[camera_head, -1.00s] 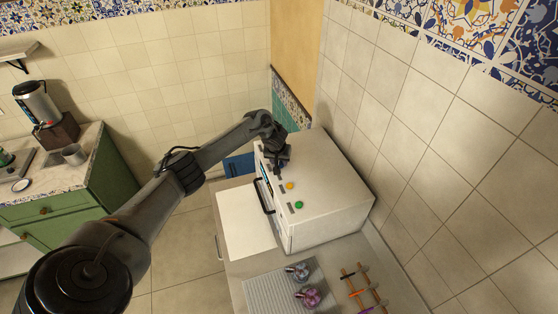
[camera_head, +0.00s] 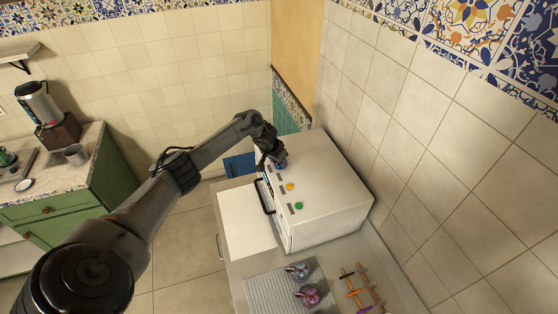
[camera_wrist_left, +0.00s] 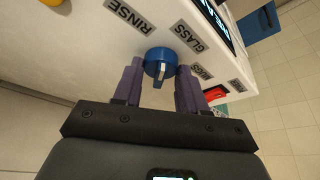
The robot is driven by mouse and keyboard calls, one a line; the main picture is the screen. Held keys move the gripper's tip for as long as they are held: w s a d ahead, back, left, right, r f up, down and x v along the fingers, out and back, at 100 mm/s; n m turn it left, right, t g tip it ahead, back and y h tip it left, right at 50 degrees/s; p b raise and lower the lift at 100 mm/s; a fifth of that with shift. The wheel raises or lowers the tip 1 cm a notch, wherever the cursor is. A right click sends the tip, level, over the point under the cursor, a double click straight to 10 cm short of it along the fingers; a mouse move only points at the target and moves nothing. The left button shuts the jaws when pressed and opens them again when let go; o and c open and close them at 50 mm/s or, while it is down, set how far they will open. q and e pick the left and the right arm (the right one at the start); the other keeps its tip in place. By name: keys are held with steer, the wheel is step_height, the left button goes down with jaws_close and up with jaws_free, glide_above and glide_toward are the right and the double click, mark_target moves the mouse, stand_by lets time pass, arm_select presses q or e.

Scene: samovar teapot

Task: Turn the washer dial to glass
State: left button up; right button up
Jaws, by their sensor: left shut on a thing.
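The washer (camera_head: 325,190) is a white box on the counter. Its blue dial (camera_wrist_left: 160,66) sits between the two purple fingers of my left gripper (camera_wrist_left: 160,88) in the left wrist view. The fingers are shut on the dial's sides. A pale pointer shows on the dial's lower part in that view. A "RINSE" label (camera_wrist_left: 129,16) lies up-left of the dial and a "GLASS" label (camera_wrist_left: 189,36) up-right; a further label to the right is partly hidden by a finger. In the head view my left gripper (camera_head: 272,163) is at the washer's far front part, beside the dial (camera_head: 281,166). My right gripper is out of view.
Yellow (camera_head: 290,187) and green (camera_head: 299,206) knobs sit on the washer, near a black handle (camera_head: 264,196). A tray (camera_head: 262,296) with small ornate vessels and a wooden rack (camera_head: 362,288) stand on the near counter. A tiled wall rises at right.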

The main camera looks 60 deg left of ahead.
arm_select(q)
steer(key=m+h+b, duration=0.1)
steer(key=m, duration=0.1)
steer(key=shift+a+f+m, duration=0.1)
steer(key=shift+m, duration=0.3)
steer(key=m+h+b, duration=0.1)
steer(key=m+b, duration=0.1)
steer(key=b, duration=0.1)
steer(key=shift+m, duration=0.3)
steer(key=shift+m+h+b, duration=0.3)
steer(key=shift+m+b, duration=0.25)
steer(key=shift+m, duration=0.05)
steer(key=o, duration=1)
